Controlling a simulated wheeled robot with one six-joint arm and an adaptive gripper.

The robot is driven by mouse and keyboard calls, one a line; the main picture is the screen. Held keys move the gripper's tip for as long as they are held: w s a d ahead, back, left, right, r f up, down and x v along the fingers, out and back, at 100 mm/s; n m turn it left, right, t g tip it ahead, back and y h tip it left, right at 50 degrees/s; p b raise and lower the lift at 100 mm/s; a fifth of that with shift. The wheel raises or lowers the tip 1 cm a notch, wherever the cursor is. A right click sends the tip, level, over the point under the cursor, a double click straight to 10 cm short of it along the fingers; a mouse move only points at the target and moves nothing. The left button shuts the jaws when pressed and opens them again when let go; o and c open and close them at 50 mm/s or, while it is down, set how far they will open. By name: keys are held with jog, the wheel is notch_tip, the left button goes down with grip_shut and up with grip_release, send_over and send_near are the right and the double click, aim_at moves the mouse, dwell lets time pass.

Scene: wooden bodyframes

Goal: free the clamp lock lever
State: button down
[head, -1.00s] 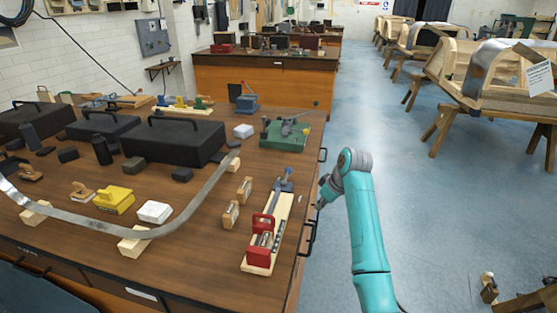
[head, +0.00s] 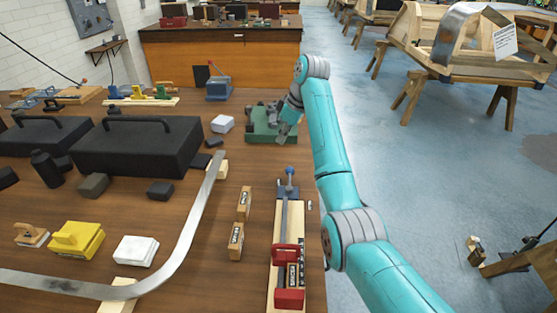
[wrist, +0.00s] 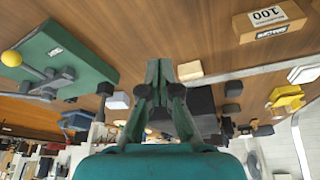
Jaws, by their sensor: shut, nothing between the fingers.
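A green fixture (head: 262,126) with grey metal parts stands at the bench's far right, partly hidden behind my gripper. In the wrist view its green plate (wrist: 60,50) carries a grey lever (wrist: 30,67) with a yellow ball end. A red clamp (head: 289,255) with a long bar and a blue knob (head: 290,172) lies on a pale board (head: 296,215) nearer the front. I cannot tell which one has the lock lever. My gripper (head: 283,133) is beside the green fixture in the head view; contact is unclear. Its fingers (wrist: 166,66) are shut and empty.
A bent metal strip (head: 192,225) curves across the bench. Open floor (head: 440,165) lies to the right.

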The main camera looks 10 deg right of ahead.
jog(key=shift+a, duration=0.1)
jog(key=x, duration=1)
jog(key=shift+f, duration=0.15)
jog(key=shift+s+d+f, duration=0.1)
jog(key=shift+s+d, duration=0.55)
jog(key=shift+d, duration=0.3)
jog(key=shift+s+d+f, duration=0.2)
jog(key=shift+s+d, duration=0.4)
jog(key=shift+d, duration=0.05)
